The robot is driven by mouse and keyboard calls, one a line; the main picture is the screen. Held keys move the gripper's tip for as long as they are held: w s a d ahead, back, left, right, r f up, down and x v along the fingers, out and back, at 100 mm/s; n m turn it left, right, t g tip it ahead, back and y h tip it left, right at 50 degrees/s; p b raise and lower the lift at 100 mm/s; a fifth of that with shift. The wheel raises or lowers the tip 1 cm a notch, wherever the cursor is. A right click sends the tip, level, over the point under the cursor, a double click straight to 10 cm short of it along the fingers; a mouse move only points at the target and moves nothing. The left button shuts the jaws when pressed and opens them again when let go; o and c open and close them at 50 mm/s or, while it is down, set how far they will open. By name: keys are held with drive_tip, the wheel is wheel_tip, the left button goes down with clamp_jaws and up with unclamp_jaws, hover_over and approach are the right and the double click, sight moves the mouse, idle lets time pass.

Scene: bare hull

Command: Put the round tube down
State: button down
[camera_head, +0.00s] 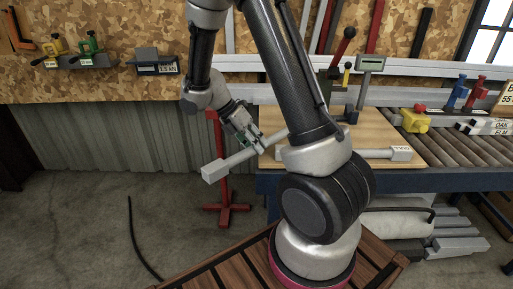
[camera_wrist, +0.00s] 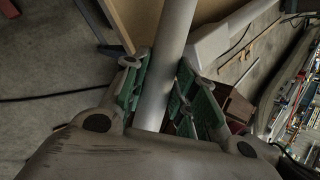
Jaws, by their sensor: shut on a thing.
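My gripper (camera_head: 256,142) is shut on a long pale grey round tube (camera_head: 234,161). In the wrist view the tube (camera_wrist: 166,70) runs between the green finger pads of my gripper (camera_wrist: 163,85). The tube's other end passes toward the bench and is partly hidden by my arm in the head view.
A red stand (camera_head: 226,190) is on the floor behind the held tube. A roller conveyor (camera_head: 455,150) joins the bench at right, with a yellow box with a red button (camera_head: 414,122). Grey bars (camera_head: 458,247) lie low at right. A black cable (camera_head: 133,235) crosses the floor.

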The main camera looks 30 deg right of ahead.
drive_tip(key=shift+f, duration=0.7)
drive_tip(key=c, duration=1.1)
unclamp_jaws()
drive_tip(key=shift+c, duration=0.2)
